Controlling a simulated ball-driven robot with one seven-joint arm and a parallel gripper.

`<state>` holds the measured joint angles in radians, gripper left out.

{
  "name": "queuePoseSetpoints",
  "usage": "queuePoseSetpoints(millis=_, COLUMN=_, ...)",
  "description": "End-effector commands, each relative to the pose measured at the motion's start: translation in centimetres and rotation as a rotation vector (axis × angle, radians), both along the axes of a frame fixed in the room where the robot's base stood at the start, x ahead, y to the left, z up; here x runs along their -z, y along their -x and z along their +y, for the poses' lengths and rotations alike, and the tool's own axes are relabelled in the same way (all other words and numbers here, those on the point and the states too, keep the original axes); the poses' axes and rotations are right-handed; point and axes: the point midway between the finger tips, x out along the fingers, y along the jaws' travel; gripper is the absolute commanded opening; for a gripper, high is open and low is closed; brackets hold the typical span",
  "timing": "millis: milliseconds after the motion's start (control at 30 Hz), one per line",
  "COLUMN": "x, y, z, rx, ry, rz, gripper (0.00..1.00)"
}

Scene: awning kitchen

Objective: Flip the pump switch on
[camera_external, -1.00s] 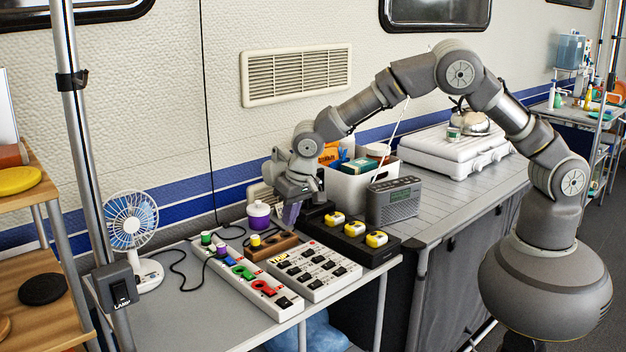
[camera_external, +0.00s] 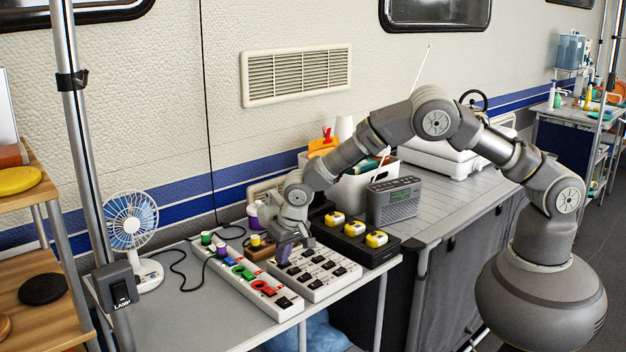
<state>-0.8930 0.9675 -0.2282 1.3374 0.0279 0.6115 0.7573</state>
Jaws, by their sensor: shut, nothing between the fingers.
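A white switch panel (camera_external: 318,292) with rows of black rocker switches lies on the grey side table. Its labels are too small to read here, so I cannot tell which switch is the pump switch. My gripper (camera_external: 284,258) is shut and empty, pointing down at the panel's back left corner. It hides that corner and the lettering there. I cannot tell whether the fingertips touch a switch.
A power strip (camera_external: 262,297) with coloured switches and plugs lies left of the panel. A black charger with yellow batteries (camera_external: 354,228) is behind right. A fan (camera_external: 132,222), a lamp switch box (camera_external: 118,287) and a radio (camera_external: 393,203) stand nearby. The table's front left is clear.

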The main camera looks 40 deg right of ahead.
Motion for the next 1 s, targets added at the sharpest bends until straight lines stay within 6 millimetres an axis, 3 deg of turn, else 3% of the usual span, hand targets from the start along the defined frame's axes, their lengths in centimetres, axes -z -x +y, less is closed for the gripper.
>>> queuePoseSetpoints(millis=567, x=1.1, y=0.1, z=0.2, rx=0.000, ry=0.089, rz=0.005, gripper=0.00)
queuePoseSetpoints(millis=1000, x=1.0, y=0.1, z=-1.7, rx=0.004, ry=0.095, rz=0.010, gripper=0.00)
